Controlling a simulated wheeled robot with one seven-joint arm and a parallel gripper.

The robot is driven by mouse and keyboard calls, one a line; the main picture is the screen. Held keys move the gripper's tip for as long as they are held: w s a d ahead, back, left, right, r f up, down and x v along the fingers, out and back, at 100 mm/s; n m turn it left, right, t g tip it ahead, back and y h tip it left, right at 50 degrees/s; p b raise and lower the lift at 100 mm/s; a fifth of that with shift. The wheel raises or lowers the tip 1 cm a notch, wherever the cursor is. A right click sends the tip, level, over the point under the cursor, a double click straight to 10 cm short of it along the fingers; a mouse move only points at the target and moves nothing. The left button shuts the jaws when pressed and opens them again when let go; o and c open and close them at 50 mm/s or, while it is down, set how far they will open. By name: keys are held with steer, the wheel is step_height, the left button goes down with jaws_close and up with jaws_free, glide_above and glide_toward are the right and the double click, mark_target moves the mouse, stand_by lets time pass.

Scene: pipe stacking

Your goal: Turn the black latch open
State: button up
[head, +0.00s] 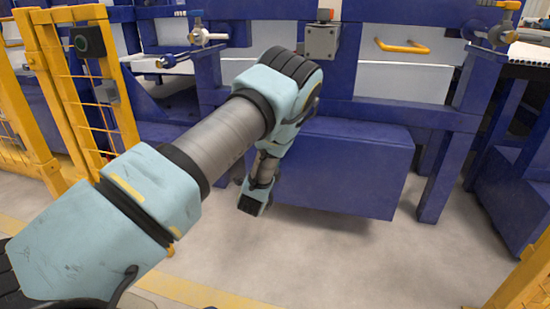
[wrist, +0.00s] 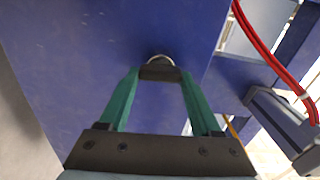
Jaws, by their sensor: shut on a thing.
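In the wrist view the two green fingers of my gripper (wrist: 160,74) reach forward to a blue panel. A small black piece, which looks like the black latch (wrist: 159,72), sits between the fingertips, with a round metal ring (wrist: 160,58) just behind it on the panel. The fingers are shut on this latch. Its exact turn angle is hard to tell. In the head view my arm covers the place, so neither the latch nor the fingertips can be made out there.
Blue machine frames fill the back, with a large blue box (head: 345,170) low in the middle. A grey box (head: 322,42) and a yellow handle (head: 402,46) are above. Yellow fencing (head: 85,90) stands at left. Red cables (wrist: 262,45) hang at right in the wrist view.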

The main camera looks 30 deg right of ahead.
steer(key=shift+m, duration=0.5)
steer(key=o, duration=1.4)
steer(key=p+v, duration=0.3)
steer(key=v, duration=0.7)
steer(key=shift+s+a, duration=0.3)
